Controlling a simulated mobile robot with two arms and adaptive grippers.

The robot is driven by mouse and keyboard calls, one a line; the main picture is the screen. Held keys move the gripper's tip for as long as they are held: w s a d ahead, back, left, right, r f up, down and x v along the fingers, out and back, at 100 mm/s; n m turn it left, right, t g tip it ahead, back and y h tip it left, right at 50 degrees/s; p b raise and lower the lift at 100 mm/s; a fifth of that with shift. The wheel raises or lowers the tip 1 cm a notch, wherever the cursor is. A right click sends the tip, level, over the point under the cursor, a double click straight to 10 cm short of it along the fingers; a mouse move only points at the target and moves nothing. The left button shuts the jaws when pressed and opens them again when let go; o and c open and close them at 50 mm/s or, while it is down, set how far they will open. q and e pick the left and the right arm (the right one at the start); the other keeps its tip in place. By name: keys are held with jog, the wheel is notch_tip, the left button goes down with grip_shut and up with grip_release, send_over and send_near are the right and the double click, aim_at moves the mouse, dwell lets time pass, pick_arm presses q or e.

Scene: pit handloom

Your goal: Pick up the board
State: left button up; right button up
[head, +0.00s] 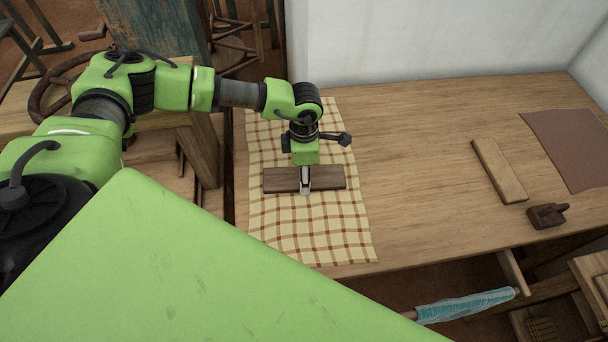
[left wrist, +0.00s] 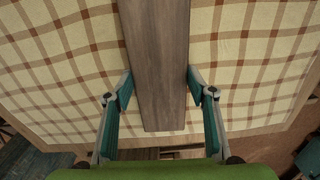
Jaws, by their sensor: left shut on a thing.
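A dark brown board (head: 276,180) lies crosswise over a checked cloth (head: 335,230) on the wooden table. My left gripper (head: 305,188) comes down over the board's middle from above. In the left wrist view the board (left wrist: 158,60) runs between the two fingers of my left gripper (left wrist: 160,82), one finger against each long edge. The gripper is shut on the board. Whether the board touches the cloth or is slightly off it I cannot tell. My right gripper is not in view.
A lighter wooden slat (head: 498,170), a small dark wooden tool (head: 547,215) and a brown sheet (head: 570,145) lie at the table's right. A white wall (head: 430,35) stands behind. The table's middle (head: 420,180) is clear.

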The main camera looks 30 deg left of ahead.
pick_arm(q)
jog(key=shift+w+r+b, duration=0.1)
jog(key=shift+r+b, duration=0.25)
jog(key=shift+r, duration=0.1)
jog(key=r, duration=0.1)
jog(key=r+b, duration=0.1)
jog(key=shift+s+d+r, duration=0.15)
jog(key=shift+s+r, duration=0.1)
jog(key=shift+r, duration=0.05)
jog(key=s+d+r+b, duration=0.4)
jog(key=s+d+r, duration=0.3)
jog(key=s+r, duration=0.2)
jog(key=s, duration=0.2)
jog(key=shift+s+r, duration=0.25)
jog(key=shift+s, duration=0.1)
